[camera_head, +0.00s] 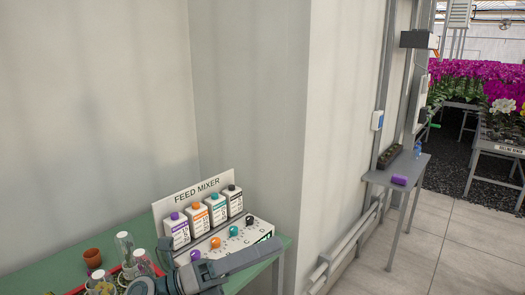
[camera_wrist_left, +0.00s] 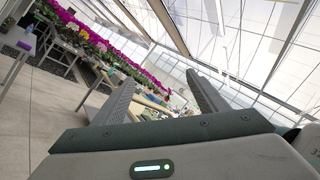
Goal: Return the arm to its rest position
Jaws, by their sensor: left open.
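My left arm comes in low in the head view, and its grey left gripper (camera_head: 232,264) reaches to the right in front of the feed mixer. In the left wrist view the two grey fingers of the left gripper (camera_wrist_left: 160,100) stand apart with nothing between them. Behind them are the greenhouse roof and distant flower benches. My right gripper is not in either view.
A green table (camera_head: 136,232) carries the feed mixer (camera_head: 200,195) with several bottles and coloured knobs, a terracotta pot (camera_head: 92,257) and glass jars (camera_head: 125,243). A small grey table (camera_head: 400,165) holds a purple item (camera_head: 399,180). The tiled floor (camera_head: 460,245) at right is clear.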

